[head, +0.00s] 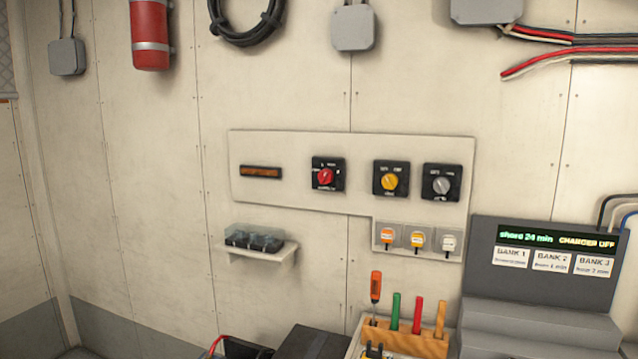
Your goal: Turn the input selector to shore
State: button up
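A pale panel (290,195) on the wall carries three rotary switches on black square plates. The left one has a red knob (325,176), the middle one a yellow knob (390,181), and the right one a grey knob (441,186). Small white labels surround each knob, but they are too small to read surely, so I cannot tell which is the input selector or where each points. A grey console's display (556,239) reads "shore 24 min" and "CHARGER OFF". My gripper is not in view.
A small amber display (260,172) sits left of the knobs. Three small toggles (417,239) are below them. A shelf (262,252) with a clear-covered black block juts out at lower left. A wooden tool rack (405,341) with upright handles stands below. The space before the knobs looks clear.

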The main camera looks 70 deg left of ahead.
aim_at(441, 185)
jog(key=u, duration=1.85)
jog(key=k, duration=0.25)
jog(key=u, duration=0.55)
jog(key=i, duration=0.2)
jog(key=z, duration=0.1)
